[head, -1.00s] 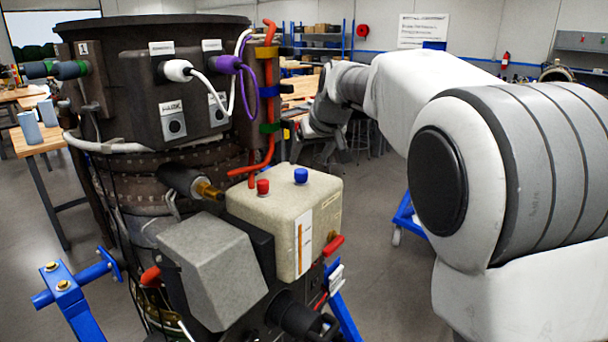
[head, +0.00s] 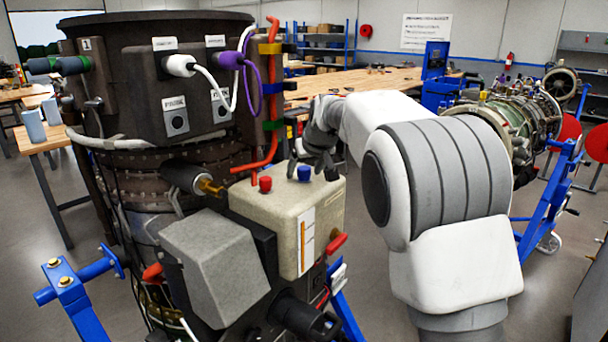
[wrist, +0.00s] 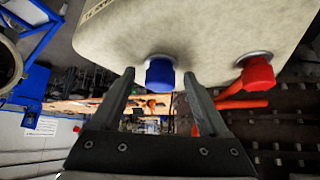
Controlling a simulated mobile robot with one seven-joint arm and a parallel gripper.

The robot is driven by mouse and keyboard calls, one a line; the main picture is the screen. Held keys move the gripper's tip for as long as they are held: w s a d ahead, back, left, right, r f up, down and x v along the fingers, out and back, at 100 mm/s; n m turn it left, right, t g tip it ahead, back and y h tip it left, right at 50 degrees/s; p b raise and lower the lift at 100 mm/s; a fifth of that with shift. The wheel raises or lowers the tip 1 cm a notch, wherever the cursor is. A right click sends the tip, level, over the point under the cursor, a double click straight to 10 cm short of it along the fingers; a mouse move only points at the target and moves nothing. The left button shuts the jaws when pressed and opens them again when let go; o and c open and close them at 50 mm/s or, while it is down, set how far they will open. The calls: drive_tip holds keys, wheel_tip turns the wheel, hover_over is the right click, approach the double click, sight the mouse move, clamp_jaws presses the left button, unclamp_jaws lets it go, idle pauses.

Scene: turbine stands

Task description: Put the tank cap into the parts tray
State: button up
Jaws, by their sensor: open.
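The beige tank (head: 275,215) stands on the turbine's side. It carries a red cap (head: 265,184) and a blue cap (head: 304,173) on top; I cannot tell which one the task means. My gripper (head: 320,168) is at the tank's far top edge, beside the blue cap. In the wrist view my gripper (wrist: 160,78) is open, with the blue cap (wrist: 160,72) framed between its fingertips. The red cap (wrist: 257,74) lies outside the right finger. I see no clear grasp. I cannot make out a parts tray in either view.
The dark turbine casing (head: 160,75) with plugged cables rises behind the tank. A red pipe (head: 270,120) runs up close by. A grey box (head: 215,265) sits in front. A long wooden workbench (head: 370,85) and another engine on a blue stand (head: 545,215) are farther back.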

idle(0.7)
clamp_jaws()
idle(1.2)
